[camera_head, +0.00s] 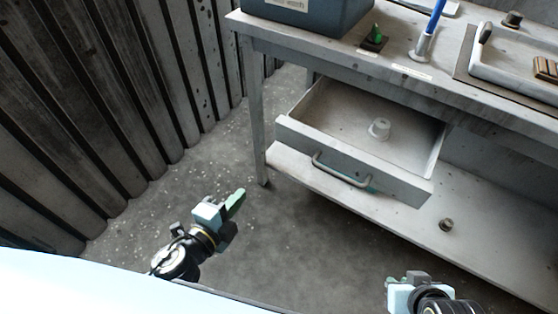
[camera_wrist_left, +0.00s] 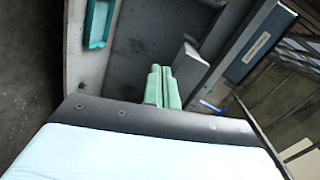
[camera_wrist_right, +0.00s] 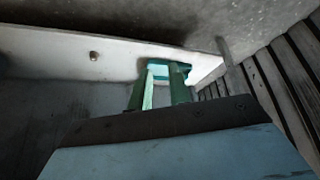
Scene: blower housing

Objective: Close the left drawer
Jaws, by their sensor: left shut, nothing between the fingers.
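The left drawer (camera_head: 400,187) of the grey bench is pulled out in the head view. Its grey front carries a bar handle (camera_head: 342,172), and a small white round part (camera_head: 379,129) lies inside. My left gripper (camera_head: 238,198) is shut and empty, to the left of and apart from the drawer front, over the floor. Its green fingers (camera_wrist_left: 163,86) are together in the left wrist view; a pale grey panel beside them looks like part of the drawer. My right gripper (camera_wrist_right: 160,92) has its fingers apart, with nothing held. In the head view its fingertips are hardly visible.
The bench's lower shelf (camera_head: 290,165) runs beneath the drawer, with a small knob-like part (camera_head: 446,225) and a teal tray (camera_wrist_left: 97,24) on it. A blue-grey bin (camera_head: 300,14) stands on the bench top. A ribbed wall (camera_head: 90,100) is at the left. Floor before the drawer is clear.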

